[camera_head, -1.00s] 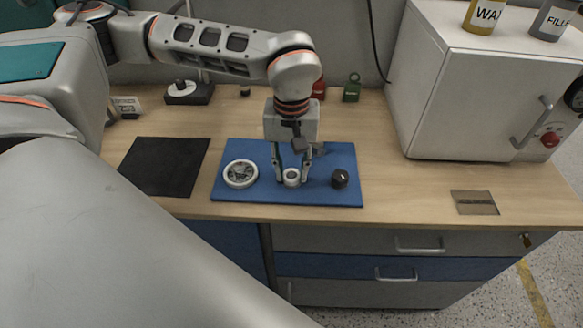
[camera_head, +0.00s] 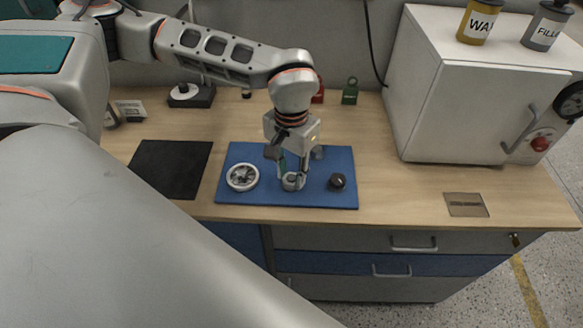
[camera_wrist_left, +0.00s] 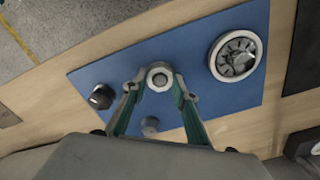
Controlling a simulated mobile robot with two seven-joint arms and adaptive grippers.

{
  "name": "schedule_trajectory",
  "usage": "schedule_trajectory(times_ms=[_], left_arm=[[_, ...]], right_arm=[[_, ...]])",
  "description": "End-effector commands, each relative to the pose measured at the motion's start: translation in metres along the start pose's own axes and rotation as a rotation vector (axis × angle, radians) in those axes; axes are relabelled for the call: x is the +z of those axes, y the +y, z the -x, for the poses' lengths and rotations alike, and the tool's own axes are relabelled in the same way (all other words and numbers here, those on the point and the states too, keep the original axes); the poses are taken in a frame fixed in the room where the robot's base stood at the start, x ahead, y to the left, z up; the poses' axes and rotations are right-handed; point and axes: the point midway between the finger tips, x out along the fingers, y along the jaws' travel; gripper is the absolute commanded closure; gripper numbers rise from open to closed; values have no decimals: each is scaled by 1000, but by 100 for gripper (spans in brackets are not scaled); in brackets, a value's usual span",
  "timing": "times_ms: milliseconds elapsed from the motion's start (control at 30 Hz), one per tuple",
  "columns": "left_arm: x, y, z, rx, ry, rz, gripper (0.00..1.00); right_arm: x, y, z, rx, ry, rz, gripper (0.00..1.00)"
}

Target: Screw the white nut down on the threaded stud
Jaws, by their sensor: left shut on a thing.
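The white nut (camera_head: 290,184) is a short white ring near the front middle of the blue mat (camera_head: 340,164). It also shows in the left wrist view (camera_wrist_left: 160,76), with a grey round centre that may be the stud's top; the threads are hidden. My left gripper (camera_head: 293,181) points down from above and is shut on the nut, one finger on each side. In the left wrist view its two green-sided fingers (camera_wrist_left: 159,86) converge on the nut. My right gripper is not in view.
A white round dish (camera_head: 242,177) lies left of the nut and a black knob (camera_head: 337,181) right of it. A small grey cylinder (camera_wrist_left: 150,125) is also on the mat. A black pad (camera_head: 170,168) lies left; a white cabinet (camera_head: 450,110) stands right.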

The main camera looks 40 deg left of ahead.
Motion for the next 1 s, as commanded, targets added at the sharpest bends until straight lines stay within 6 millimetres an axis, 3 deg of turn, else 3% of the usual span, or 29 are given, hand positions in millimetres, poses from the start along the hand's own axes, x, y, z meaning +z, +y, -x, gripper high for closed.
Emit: schedule_trajectory(times_ms=[400,767,800,833,1000], left_arm=[[0,0,0,-1,2,-512,97],[0,0,0,0,0,-589,97],[0,0,0,0,0,-588,62],[0,0,0,0,0,-588,54],[0,0,0,0,0,-587,53]], right_arm=[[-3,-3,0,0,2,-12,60],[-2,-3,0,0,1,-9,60],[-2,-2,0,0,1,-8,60],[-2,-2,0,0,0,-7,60],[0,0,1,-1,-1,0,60]])
